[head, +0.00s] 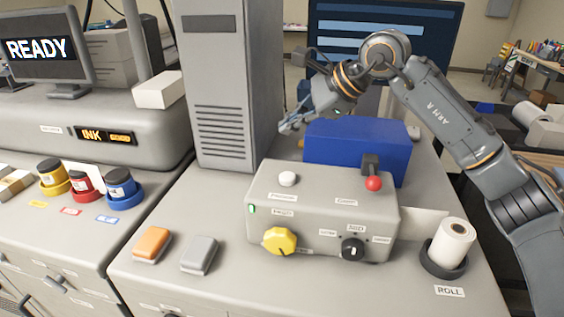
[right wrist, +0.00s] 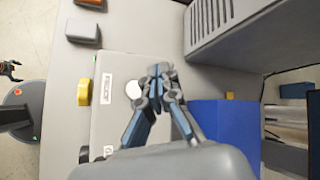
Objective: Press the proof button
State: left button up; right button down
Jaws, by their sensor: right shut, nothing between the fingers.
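The grey control box (head: 322,215) stands on the bench and has a round white button (head: 288,179) on its top left. Small labels sit on its front; I cannot read which one says proof. My right gripper (head: 287,127) is shut and empty, above and behind the box, left of the blue block. In the right wrist view the closed fingertips (right wrist: 160,70) show beside the white button (right wrist: 133,90), apart from it in the picture.
A red-knobbed lever (head: 373,183), a yellow knob (head: 280,241) and a black dial (head: 352,248) are on the box. The blue block (head: 357,147) stands behind it, a grey tower (head: 217,95) behind left. A paper roll (head: 452,243) stands right.

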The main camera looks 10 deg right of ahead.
aim_at(291, 177)
jog(key=f+b, duration=0.1)
jog(key=s+f+b, duration=0.1)
jog(key=f, duration=0.1)
notch_tip(291, 177, down, 5)
jog(key=b, duration=0.3)
jog(key=shift+r, duration=0.1)
jog(key=shift+w+f+b, duration=0.1)
jog(key=shift+f+b, duration=0.25)
jog(key=shift+b, duration=0.1)
pick_arm(q)
notch_tip(291, 177, down, 6)
jog(key=s, duration=0.1)
jog(key=shift+s, duration=0.3)
jog(key=shift+a, duration=0.1)
dwell(0.5)
jog(key=shift+f+b, duration=0.45)
pick_arm(e)
jog(key=shift+f, duration=0.35)
